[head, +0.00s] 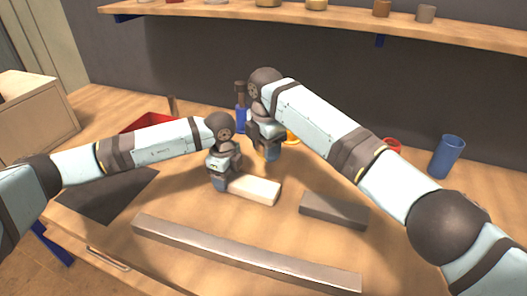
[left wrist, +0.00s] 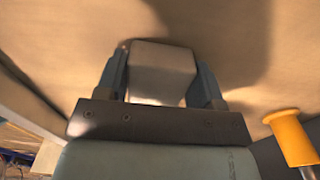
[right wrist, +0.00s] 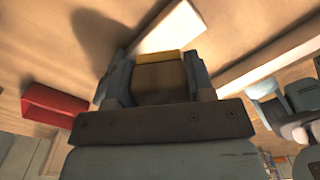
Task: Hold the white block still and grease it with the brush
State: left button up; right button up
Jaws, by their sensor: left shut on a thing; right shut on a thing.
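The white block (head: 254,190) lies on the wooden table in the head view. My left gripper (head: 220,184) is shut on its left end, and the block (left wrist: 163,70) shows between the fingers in the left wrist view. My right gripper (head: 268,152) is shut on the brush, a brown and yellow piece (right wrist: 160,76) between its fingers in the right wrist view. It is above the table, just behind the block. The white block (right wrist: 172,28) shows beyond the brush there. The brush's tip is hidden, so I cannot tell whether it touches the block.
A long metal bar (head: 240,254) lies in front, and a dark grey block (head: 333,210) lies to the right. A black mat (head: 105,196) and a red tray (head: 150,121) are at left.

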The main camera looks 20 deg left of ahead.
aim_at(258, 193)
jog(key=shift+w+f, duration=0.25)
jog(key=shift+f, duration=4)
jog(key=shift+s+r, duration=0.15)
jog(key=shift+s, duration=0.25)
jog(key=shift+c, duration=0.4)
jog(key=shift+s, duration=1.15)
jog(key=shift+s+d, duration=0.1)
jog(key=shift+s, duration=1.4)
jog(key=shift+w, duration=3.05)
jog(key=shift+w+d, duration=0.1)
jog(key=shift+d, duration=0.5)
jog(key=shift+s, duration=3.25)
jog(key=shift+w+a, duration=0.15)
jog(key=shift+w, duration=2.95)
notch_tip(258, 193, up, 2)
jog(key=shift+w+r, duration=0.1)
jog(key=shift+r, duration=2.85)
